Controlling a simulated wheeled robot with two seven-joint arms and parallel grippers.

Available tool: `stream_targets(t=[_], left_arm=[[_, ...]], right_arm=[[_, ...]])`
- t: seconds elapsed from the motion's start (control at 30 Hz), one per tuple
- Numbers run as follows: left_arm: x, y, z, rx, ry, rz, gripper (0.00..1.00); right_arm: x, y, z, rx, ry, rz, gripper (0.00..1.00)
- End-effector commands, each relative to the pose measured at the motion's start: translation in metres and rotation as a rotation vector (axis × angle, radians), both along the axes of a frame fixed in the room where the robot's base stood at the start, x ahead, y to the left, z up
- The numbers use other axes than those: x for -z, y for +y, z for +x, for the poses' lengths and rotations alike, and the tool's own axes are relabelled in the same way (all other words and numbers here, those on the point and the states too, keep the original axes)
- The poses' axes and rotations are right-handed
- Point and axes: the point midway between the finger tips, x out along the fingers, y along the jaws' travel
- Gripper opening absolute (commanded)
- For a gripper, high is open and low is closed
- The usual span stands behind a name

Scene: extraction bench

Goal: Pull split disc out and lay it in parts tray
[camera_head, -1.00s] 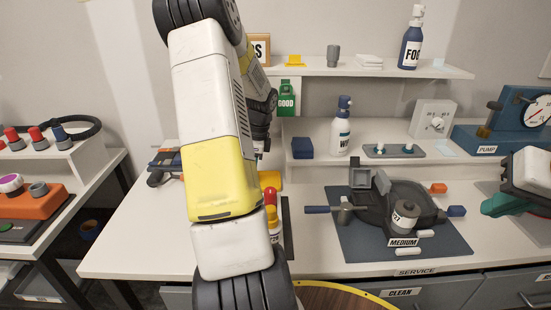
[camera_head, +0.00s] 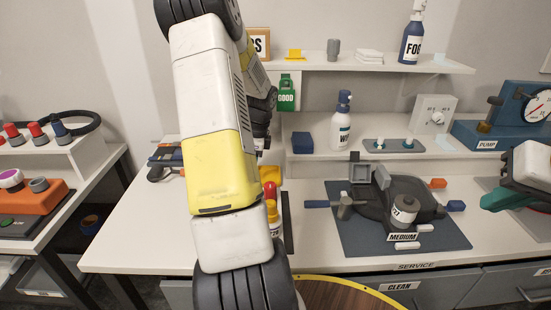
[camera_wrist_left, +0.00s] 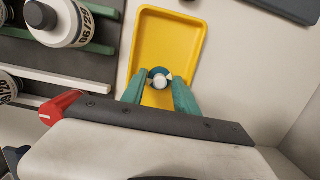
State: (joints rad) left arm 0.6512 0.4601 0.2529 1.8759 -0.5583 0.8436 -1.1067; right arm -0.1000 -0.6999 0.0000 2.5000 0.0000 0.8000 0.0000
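The yellow parts tray (camera_wrist_left: 191,35) shows in the left wrist view, with its floor clear beyond my fingers. My left gripper (camera_wrist_left: 160,80) is over the tray's near part, its two green fingers apart. A small round piece (camera_wrist_left: 159,77), dark blue with a pale centre, fills the gap between the fingertips and looks gripped; it seems to be the split disc. Whether it touches the tray floor is unclear. In the head view my left arm hides this gripper and most of the tray. My right gripper (camera_head: 502,197) is at the right edge, partly cut off, its finger gap unclear.
A black fixture (camera_head: 370,207) with a grey jar (camera_head: 404,209) stands on a dark mat (camera_head: 350,243) right of my left arm. A white spray bottle (camera_head: 341,130) stands on the low shelf behind.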

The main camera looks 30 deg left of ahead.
Motion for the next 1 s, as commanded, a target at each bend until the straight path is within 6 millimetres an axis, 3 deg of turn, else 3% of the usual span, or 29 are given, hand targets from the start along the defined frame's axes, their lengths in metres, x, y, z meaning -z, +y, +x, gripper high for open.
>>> stream_targets(t=[0.37,0.8,1.0], left_arm=[[-0.004,0.000,0.001,-0.001,-0.001,0.001,0.42],[-0.069,-0.009,0.006,0.000,-0.001,0.002,0.42],[-0.077,-0.010,0.006,-0.001,0.000,0.000,0.42]], right_arm=[[0.000,0.000,0.000,0.000,0.000,0.000,0.00],[0.000,0.000,0.000,0.000,0.000,0.000,0.00],[0.000,0.000,0.000,0.000,0.000,0.000,0.00]])
